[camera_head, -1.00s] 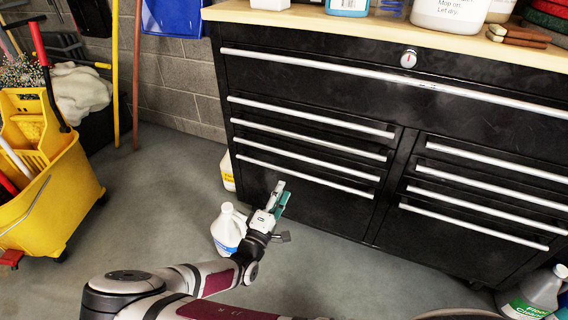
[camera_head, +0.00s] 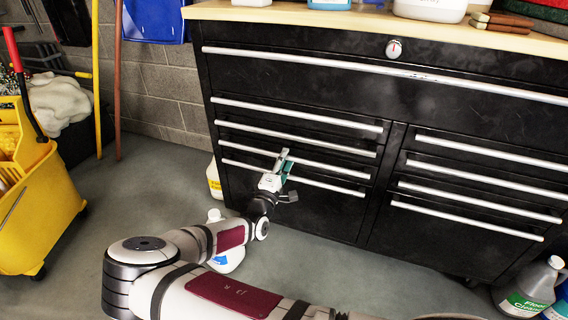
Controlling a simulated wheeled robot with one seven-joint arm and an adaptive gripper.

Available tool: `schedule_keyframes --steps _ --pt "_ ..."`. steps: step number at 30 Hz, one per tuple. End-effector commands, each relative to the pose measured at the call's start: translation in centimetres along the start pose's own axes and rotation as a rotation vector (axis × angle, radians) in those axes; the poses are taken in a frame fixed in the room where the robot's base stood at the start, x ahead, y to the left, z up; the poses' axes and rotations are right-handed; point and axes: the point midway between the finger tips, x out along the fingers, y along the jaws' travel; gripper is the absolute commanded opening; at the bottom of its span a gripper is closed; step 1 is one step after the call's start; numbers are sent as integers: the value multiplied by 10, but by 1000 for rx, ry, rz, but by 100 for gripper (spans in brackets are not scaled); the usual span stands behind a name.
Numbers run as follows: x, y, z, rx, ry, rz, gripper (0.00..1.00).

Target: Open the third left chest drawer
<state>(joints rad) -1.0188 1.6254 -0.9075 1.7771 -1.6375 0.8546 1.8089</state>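The black chest (camera_head: 300,75) has a wide top drawer with a stack of narrower drawers below it on each side. The third left drawer's long silver handle (camera_head: 335,170) runs across the lower left stack, slanting down to the right. My gripper (camera_head: 284,163) is in front of this stack, its fingers overlapping the third handle in the picture. The fingers are spread apart and look empty. I cannot tell whether they touch the handle. The left drawers look closed. Part of the lower handles is hidden behind my gripper.
A white jug (camera_head: 228,262) stands on the floor, partly behind my arm. A yellow-labelled bottle (camera_head: 214,180) is beside the chest's left side. A yellow mop bucket (camera_head: 40,215) stands at left. A floor cleaner bottle (camera_head: 527,290) is at lower right.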

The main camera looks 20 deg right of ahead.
Motion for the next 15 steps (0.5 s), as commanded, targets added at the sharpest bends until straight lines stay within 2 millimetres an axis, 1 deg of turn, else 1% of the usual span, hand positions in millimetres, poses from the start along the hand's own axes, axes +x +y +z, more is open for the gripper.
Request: schedule_keyframes --steps 8,9,11,12,13,15 --pt "1 0 0 1 0 0 33" --pt "1 0 0 1 0 0 24" --pt "1 0 0 1 0 0 11" --pt "1 0 0 1 0 0 2" --pt "1 0 0 1 0 0 0" --pt "1 0 0 1 0 0 0"
